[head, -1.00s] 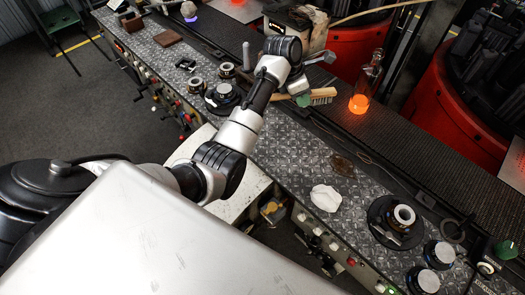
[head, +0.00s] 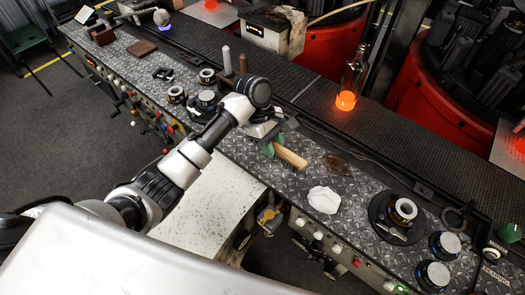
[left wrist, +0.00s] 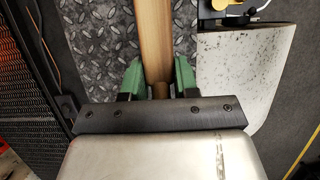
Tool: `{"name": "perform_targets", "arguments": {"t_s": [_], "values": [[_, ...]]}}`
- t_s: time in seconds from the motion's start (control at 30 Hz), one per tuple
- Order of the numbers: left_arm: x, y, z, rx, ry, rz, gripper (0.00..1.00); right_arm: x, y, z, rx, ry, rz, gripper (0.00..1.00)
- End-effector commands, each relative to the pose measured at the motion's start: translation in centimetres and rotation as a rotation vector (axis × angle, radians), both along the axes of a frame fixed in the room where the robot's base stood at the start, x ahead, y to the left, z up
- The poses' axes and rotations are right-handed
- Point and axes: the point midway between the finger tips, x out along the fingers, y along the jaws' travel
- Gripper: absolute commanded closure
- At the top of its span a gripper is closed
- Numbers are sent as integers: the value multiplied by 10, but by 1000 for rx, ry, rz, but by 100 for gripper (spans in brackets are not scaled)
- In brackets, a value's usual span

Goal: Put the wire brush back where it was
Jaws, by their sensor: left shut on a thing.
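The wire brush (head: 291,157) has a pale wooden handle and dark bristles along its lower side. My left gripper (head: 272,148) has green fingers and is shut on the brush. The brush points to the lower right, over the diamond-plate bench top (head: 243,153); I cannot tell whether it touches the plate. In the left wrist view the wooden brush (left wrist: 153,38) runs up between the green fingers of my left gripper (left wrist: 158,76). Its bristles are hidden there. My right gripper is not in view.
A white crumpled cloth (head: 324,199) and a flat brown piece (head: 337,165) lie to the right on the bench. A round dark mould part (head: 397,214) stands further right. A glowing bottle (head: 351,80) stands on the dark belt behind.

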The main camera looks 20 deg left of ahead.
Motion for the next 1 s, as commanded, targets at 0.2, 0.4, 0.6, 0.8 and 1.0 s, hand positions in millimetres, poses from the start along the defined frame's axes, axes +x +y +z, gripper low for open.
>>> {"name": "perform_targets", "arguments": {"t_s": [0.2,0.4,0.6,0.8,1.0], "values": [[5,26,-15,-1,0,1,92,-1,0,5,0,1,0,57],[4,29,-37,-1,3,2,92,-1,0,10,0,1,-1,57],[5,28,-57,-2,-1,1,92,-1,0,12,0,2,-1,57],[5,28,-57,-2,-2,1,92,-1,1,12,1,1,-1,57],[5,28,-61,-1,0,1,66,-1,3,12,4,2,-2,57]]}}
